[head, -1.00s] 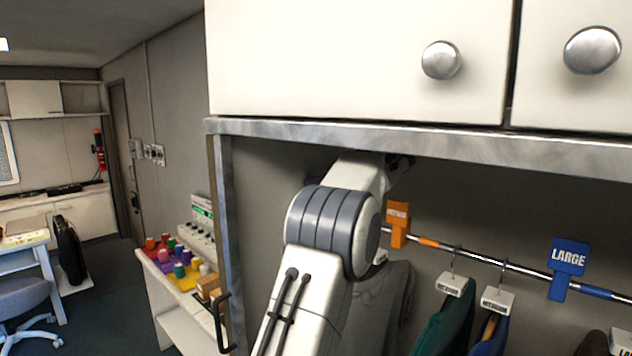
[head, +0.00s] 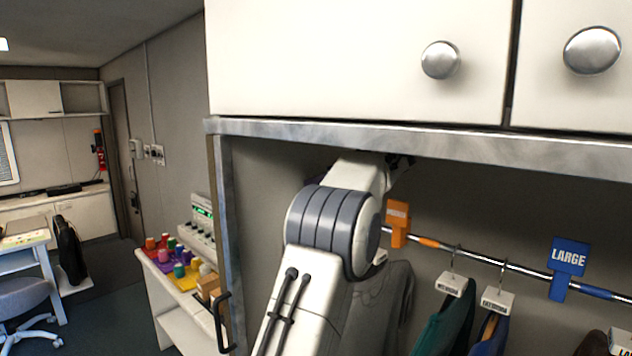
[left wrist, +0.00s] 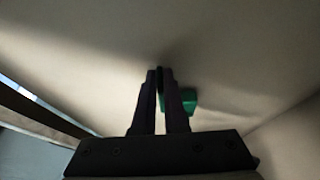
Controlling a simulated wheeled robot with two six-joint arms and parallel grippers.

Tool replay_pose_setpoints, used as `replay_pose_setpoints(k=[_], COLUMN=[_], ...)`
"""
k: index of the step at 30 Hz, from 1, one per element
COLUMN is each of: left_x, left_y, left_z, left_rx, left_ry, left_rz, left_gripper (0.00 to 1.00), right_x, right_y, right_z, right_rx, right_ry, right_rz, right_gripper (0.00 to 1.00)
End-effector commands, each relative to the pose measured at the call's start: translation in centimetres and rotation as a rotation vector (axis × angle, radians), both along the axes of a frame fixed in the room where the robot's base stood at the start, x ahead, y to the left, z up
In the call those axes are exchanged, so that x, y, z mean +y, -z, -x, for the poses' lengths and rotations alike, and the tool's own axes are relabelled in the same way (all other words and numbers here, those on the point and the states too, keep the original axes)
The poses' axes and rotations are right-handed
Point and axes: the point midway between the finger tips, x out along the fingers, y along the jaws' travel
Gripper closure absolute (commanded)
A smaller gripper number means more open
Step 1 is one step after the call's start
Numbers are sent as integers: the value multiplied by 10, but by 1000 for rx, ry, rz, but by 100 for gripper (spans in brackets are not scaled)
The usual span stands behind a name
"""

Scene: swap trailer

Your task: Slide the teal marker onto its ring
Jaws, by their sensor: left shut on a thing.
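My left gripper (head: 402,161) is partly hidden behind my own wrist, up under the top edge of the open closet bay. In the left wrist view its two dark fingers (left wrist: 160,72) are close together. They are shut on the teal marker (left wrist: 189,100), of which a green part shows just right of the fingers. The marker cannot be seen in the head view. The closet rail (head: 512,268) runs below and to the right of the gripper. No teal ring shows; my arm covers the rail's left part. My right gripper is not in view.
An orange marker (head: 397,222) hangs on the rail near my wrist, beside an orange band (head: 428,243). A blue LARGE marker (head: 568,262) hangs farther right. Hangers with a green garment (head: 445,328) and a blue one hang between. A metal-edged frame (head: 226,240) bounds the bay at left.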

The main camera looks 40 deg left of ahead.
Motion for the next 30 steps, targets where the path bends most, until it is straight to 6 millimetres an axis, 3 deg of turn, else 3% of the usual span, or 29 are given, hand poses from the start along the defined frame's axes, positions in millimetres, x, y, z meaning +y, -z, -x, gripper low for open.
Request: replay_pose_setpoints(k=[5,12,19,22,30], left_x=[-1,-26,-27,-26,-26], left_y=[-1,-2,-1,0,0], left_z=[0,2,2,2,2], left_rx=[-1,1,-2,-2,-1], left_ry=[1,3,0,0,0], left_rz=[0,1,0,0,0], left_gripper=[100,100,100,60,60], right_x=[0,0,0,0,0], right_y=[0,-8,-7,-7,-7], right_z=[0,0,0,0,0], right_rx=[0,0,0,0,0], right_ry=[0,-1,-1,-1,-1], right_rz=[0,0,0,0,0], right_gripper=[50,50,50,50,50])
